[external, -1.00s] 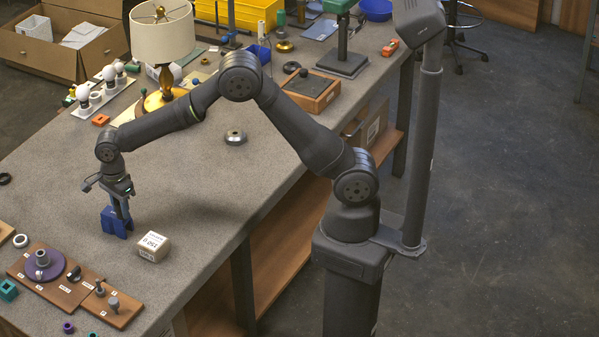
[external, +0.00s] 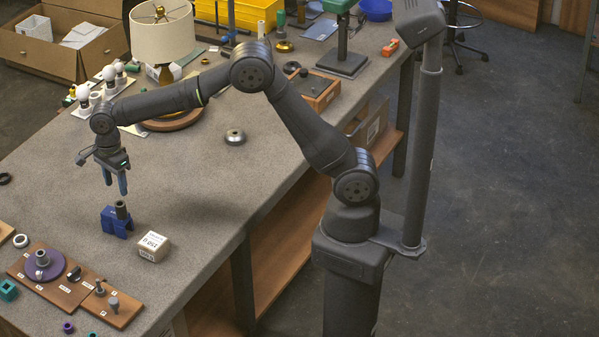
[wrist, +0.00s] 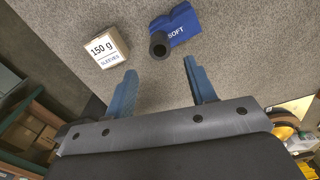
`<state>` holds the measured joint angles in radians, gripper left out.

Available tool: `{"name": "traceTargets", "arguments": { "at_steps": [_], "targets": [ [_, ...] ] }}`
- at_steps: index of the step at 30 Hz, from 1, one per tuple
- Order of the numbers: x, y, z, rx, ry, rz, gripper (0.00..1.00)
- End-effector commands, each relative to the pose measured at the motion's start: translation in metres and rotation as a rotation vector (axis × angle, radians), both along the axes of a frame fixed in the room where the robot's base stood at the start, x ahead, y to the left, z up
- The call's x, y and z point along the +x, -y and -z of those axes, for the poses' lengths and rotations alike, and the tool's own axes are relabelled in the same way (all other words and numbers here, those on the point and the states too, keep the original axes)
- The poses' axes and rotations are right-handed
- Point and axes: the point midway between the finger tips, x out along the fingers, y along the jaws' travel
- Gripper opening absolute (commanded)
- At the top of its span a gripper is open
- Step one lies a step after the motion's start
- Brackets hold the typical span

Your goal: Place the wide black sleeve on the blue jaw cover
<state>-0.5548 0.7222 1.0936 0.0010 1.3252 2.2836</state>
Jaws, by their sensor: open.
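The blue jaw cover (external: 115,224) stands on the grey table, and in the wrist view the same blue block (wrist: 181,24) reads "SOFT". The wide black sleeve (external: 121,209) is a short dark tube standing upright at the cover's right side as the external view shows it. In the wrist view its open round end (wrist: 160,46) faces the camera, against the cover. Whether it rests on the cover or just beside it I cannot fully tell. My gripper (external: 116,192) is open and empty above the sleeve, with its blue fingers (wrist: 165,84) apart and clear of it.
A small box labelled "150 g SLEEVES" (external: 154,246) stands just right of the cover. Wooden boards with a purple disc (external: 58,268) and small parts lie at the front left. A lamp (external: 163,38) stands behind. The table right of my gripper is mostly clear.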

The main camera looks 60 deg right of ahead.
Motion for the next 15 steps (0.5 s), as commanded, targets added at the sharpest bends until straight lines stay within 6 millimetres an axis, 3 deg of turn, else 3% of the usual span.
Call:
{"name": "traceTargets", "arguments": {
  "at_steps": [6,15],
  "targets": [
    [0.0,0.0,-0.028,0.0,0.0,0.0,0.51],
    [0.0,0.0,-0.033,-0.001,-0.001,0.0,0.51]
  ]
}}
